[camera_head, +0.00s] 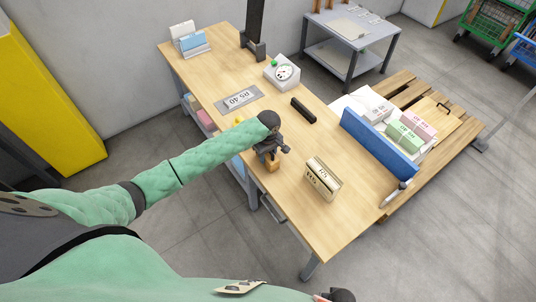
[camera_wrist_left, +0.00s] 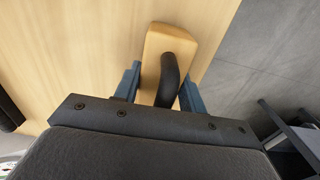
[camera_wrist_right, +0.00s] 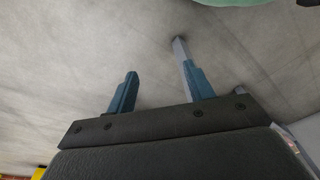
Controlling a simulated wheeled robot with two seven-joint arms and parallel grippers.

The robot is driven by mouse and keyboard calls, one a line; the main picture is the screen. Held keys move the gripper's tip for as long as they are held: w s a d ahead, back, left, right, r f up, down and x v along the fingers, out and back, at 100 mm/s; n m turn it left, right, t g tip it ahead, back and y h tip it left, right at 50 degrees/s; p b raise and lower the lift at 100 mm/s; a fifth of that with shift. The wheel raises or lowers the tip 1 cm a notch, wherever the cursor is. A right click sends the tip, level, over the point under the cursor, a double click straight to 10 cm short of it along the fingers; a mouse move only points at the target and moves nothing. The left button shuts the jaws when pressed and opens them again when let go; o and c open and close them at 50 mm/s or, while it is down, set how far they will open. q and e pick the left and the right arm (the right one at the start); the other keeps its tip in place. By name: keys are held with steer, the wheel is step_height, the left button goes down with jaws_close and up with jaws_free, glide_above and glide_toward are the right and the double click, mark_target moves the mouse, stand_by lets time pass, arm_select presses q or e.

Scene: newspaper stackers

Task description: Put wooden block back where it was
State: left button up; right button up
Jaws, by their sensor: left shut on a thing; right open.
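The wooden block (camera_wrist_left: 183,42) is light wood with a dark curved handle. In the left wrist view it sits between the two blue fingers of my left gripper (camera_wrist_left: 160,88), which is shut on it. In the head view my left gripper (camera_head: 272,153) is over the near left edge of the table, and the block (camera_head: 272,166) shows just under it. I cannot tell whether the block touches the table. My right gripper (camera_wrist_right: 155,85) is open and empty above the grey floor in the right wrist view.
The wooden table (camera_head: 315,225) also bears a printed bundle (camera_head: 323,178), a black bar (camera_head: 303,110), a scale (camera_head: 283,72), a plate labelled RS-40 (camera_head: 238,99) and a card holder (camera_head: 190,40). A blue panel (camera_head: 380,146) stands along the far right edge. The table's near right end is clear.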

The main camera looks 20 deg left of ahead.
arm_select(q)
steer(key=o, duration=1.1)
steer(key=shift+o, duration=0.2)
arm_select(e)
steer(key=shift+w, duration=0.15)
steer(key=shift+f, duration=0.1)
arm_select(q)
steer(key=shift+r, duration=0.3)
step_height(320, 180, up, 12)
steer(key=shift+f+b, duration=0.2)
steer(key=shift+b, duration=1.05)
arm_select(e)
step_height(320, 180, up, 7)
steer(key=w+a, duration=0.1)
steer(key=shift+a, duration=0.2)
steer(key=shift+f, duration=0.15)
